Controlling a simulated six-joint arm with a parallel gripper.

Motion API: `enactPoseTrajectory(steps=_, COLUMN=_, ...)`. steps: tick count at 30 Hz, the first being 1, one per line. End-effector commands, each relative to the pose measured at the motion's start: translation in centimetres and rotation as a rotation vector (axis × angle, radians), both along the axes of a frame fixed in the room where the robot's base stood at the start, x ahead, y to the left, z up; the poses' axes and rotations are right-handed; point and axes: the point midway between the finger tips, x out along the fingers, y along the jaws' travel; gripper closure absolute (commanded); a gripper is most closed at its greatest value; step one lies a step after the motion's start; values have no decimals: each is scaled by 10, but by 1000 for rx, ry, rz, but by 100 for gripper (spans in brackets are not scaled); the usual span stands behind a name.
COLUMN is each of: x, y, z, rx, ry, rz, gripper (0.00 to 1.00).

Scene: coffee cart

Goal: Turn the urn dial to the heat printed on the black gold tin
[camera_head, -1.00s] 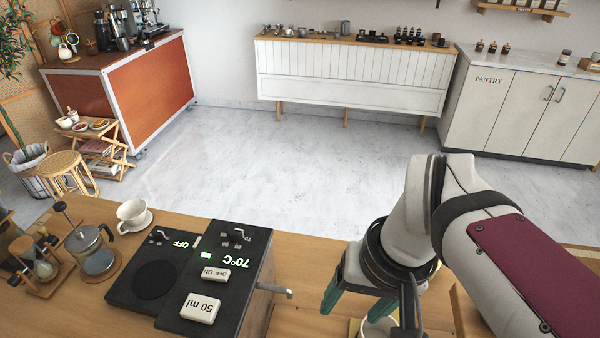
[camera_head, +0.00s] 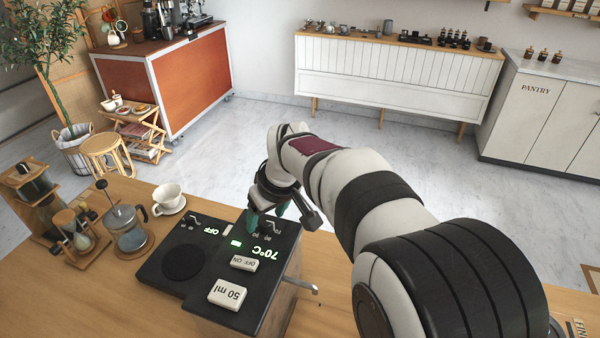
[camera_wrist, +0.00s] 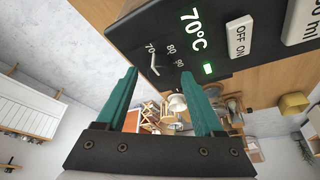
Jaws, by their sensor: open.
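The black urn (camera_head: 262,285) stands on the wooden counter, its lit display (camera_wrist: 192,28) reading 70°C beside a green light. Its dial (camera_wrist: 155,62) has marks 70, 80 and 90, and its pointer appears to be at the 70 side. In the head view the dial is partly hidden by my gripper (camera_head: 267,217), which is low over the urn's far end. In the wrist view my gripper (camera_wrist: 160,73) has its teal fingers apart, with the dial between and beyond the tips and nothing held. I cannot make out a black gold tin in either view.
A second black panel with a round plate (camera_head: 183,262) adjoins the urn on the left. A white cup (camera_head: 168,198) and a glass press (camera_head: 130,230) stand farther left. A metal spout (camera_head: 300,286) sticks out on the urn's right. Shelf goods (camera_head: 585,8) are cut off at top right.

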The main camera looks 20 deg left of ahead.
Motion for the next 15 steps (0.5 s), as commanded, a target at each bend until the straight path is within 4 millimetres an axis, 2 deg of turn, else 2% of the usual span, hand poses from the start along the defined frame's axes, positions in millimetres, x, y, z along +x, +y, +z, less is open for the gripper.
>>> enactPoseTrajectory(steps=4, x=2, y=3, z=-8, rx=0, ry=0, rz=0, gripper=31)
enactPoseTrajectory(steps=11, x=2, y=3, z=-8, rx=-1, ry=-1, rz=0, gripper=31)
enactPoseTrajectory(steps=15, x=2, y=3, z=-8, rx=-1, ry=-1, rz=0, gripper=54)
